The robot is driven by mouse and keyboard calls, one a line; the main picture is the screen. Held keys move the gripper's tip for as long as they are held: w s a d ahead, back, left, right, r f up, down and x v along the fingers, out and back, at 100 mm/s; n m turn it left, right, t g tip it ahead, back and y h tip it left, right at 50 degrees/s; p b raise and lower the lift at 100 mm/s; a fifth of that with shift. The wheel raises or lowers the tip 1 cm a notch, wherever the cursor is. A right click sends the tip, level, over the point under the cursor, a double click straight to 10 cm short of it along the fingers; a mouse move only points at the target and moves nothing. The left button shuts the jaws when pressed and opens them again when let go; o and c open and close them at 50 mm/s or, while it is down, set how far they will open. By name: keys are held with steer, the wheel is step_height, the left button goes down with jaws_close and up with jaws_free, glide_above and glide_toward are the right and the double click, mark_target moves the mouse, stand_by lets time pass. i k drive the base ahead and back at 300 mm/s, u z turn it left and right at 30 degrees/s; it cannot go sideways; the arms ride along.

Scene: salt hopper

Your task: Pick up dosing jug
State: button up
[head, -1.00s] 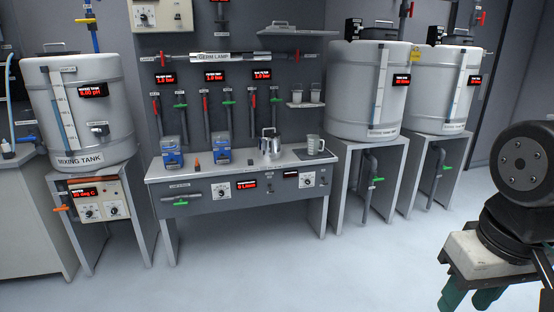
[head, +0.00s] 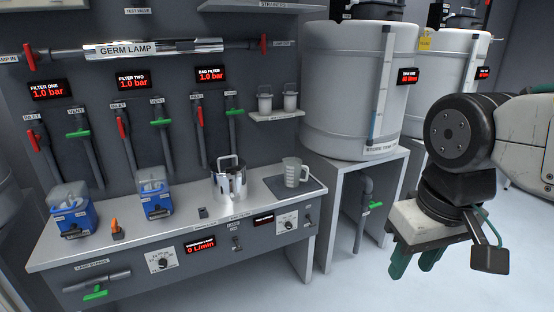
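A pale grey measuring jug (head: 293,172), which looks like the dosing jug, stands upright on a dark mat (head: 274,186) at the right end of the steel bench. Its handle is on its right side. My gripper (head: 416,262) hangs pointing down at the right of the head view, with green fingers set apart and nothing seen between them. It is well to the right of the jug and clear of it. The fingertips are small in view.
A steel pot with a raised handle (head: 229,181) stands just left of the jug. Blue filter units (head: 155,197) are farther left on the bench (head: 130,230). A shelf with two cups (head: 277,114) hangs above. A large tank (head: 345,95) stands right of the bench.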

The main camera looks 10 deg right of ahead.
mark_target(293, 165)
steer(key=i, duration=1.15)
steer(key=z, duration=1.7)
steer(key=i, duration=1.2)
steer(key=u, duration=1.6)
